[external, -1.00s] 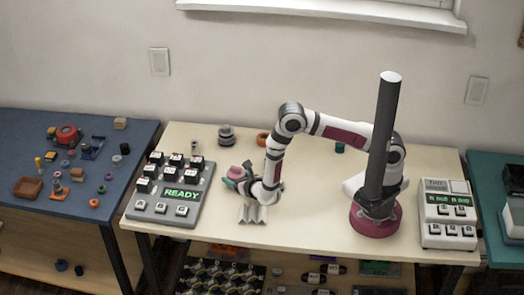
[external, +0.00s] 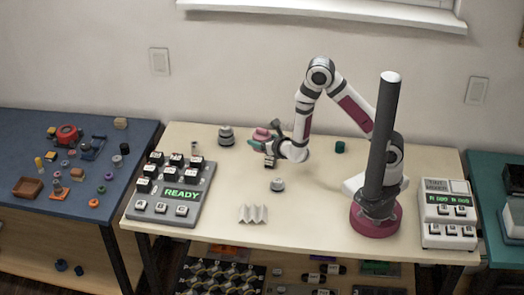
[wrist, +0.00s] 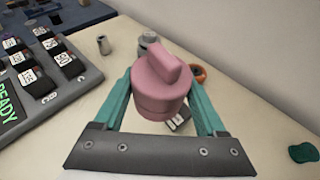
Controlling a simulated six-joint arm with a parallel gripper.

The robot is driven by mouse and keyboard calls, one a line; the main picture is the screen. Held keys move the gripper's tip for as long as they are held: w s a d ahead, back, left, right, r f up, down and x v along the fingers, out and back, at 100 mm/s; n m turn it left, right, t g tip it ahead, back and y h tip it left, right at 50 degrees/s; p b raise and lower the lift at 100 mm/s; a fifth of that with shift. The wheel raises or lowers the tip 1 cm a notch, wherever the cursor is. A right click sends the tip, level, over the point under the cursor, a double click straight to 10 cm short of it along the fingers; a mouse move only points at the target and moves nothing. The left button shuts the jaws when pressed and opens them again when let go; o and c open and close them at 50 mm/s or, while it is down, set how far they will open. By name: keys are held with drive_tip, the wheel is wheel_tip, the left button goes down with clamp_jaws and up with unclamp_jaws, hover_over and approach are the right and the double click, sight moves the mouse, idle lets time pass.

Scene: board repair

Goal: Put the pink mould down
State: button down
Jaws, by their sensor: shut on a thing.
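The pink mould (wrist: 158,88) is a round piece with a raised bar on top. It sits between the two teal fingers of my gripper (wrist: 160,100) in the wrist view. In the external view my gripper (external: 262,141) is shut on the pink mould (external: 261,133) and holds it over the back middle of the cream table (external: 330,215). A small dark block with a white label (wrist: 178,122) shows below the mould, partly hidden by it. I cannot tell the exact height of the mould above the table.
A grey keypad with a green READY display (external: 181,193) stands at the left. A grey stacked round part (external: 226,136) stands left of my gripper. An orange ring (wrist: 198,74) lies behind the mould. A grey knob (external: 277,184) and a folded white piece (external: 253,214) stand nearer the front. The right-middle tabletop is clear.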

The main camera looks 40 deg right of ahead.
drive_tip(key=shift+d+r, duration=0.25)
drive_tip(key=shift+d, duration=0.2)
drive_tip(key=s+d+m+g+h, duration=0.1)
drive_tip(key=d+m+g+h, duration=0.3)
drive_tip(key=d, duration=0.9)
drive_tip(key=s+d+m+g+h, duration=0.2)
drive_tip(key=d+m+h, duration=0.45)
drive_tip(key=d, duration=0.75)
drive_tip(key=w+a+f, duration=0.2)
drive_tip(key=a, duration=0.1)
drive_tip(key=w+a+f, duration=0.2)
drive_tip(key=a, duration=0.1)
drive_tip(key=w+a+f, duration=0.2)
drive_tip(key=a, duration=0.1)
drive_tip(key=shift+w+f, duration=0.25)
drive_tip(key=shift+w, duration=0.1)
drive_tip(key=shift+w+a+f, duration=0.1)
drive_tip(key=shift+f, duration=2.05)
